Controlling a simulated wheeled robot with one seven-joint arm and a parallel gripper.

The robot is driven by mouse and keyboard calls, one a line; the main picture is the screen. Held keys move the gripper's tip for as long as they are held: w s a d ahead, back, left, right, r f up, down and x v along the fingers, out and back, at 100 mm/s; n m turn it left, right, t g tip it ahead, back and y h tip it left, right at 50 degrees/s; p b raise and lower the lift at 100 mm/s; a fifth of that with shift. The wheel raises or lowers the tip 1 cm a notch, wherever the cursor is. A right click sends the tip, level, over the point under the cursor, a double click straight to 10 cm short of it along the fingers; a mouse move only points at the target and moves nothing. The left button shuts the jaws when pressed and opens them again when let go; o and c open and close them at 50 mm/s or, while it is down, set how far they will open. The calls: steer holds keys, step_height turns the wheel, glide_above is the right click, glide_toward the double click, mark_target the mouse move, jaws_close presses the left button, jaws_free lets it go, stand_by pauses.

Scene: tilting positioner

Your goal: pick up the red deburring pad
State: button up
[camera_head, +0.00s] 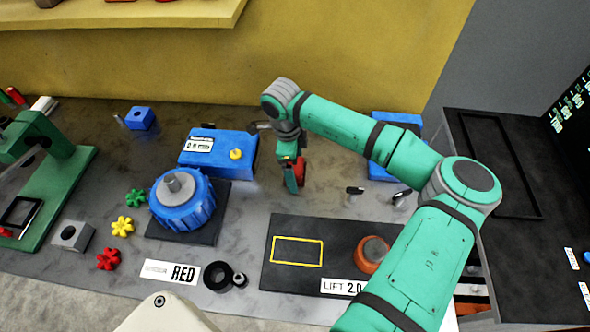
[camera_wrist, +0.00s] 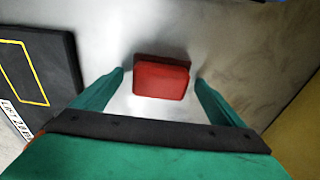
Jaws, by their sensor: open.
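The red deburring pad (camera_wrist: 161,80) is a red block with a darker back edge, seen in the wrist view on the grey table surface. My gripper (camera_wrist: 160,73) is open, with one green finger to the left of the pad and one to the right. Small gaps show between the fingers and the pad. In the head view my gripper (camera_head: 292,184) points down over the middle of the table, and the red pad (camera_head: 301,170) shows beside its finger, partly hidden by it. I cannot tell how far the fingertips are above the table.
A blue box (camera_head: 218,160) stands to the left, with a blue ribbed positioner (camera_head: 182,203) in front of it. A dark mat (camera_head: 290,280) with a yellow outline and an orange round part (camera_head: 372,255) lie nearer. Another blue box (camera_head: 396,120) is behind my arm.

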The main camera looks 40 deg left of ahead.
steer(key=shift+f, duration=0.2)
steer(key=c, duration=1.2)
steer(key=shift+r, duration=0.15)
steer(key=shift+r, duration=0.65)
steer(key=s+d+r, duration=0.1)
steer(key=s+r, duration=0.2)
steer(key=s, duration=0.1)
steer(key=s+d+r, duration=0.1)
steer(key=s+r, duration=0.3)
steer(key=s, duration=0.1)
steer(key=s+d+r, duration=0.2)
steer(key=s+r, duration=0.2)
steer(key=shift+s+r, duration=0.25)
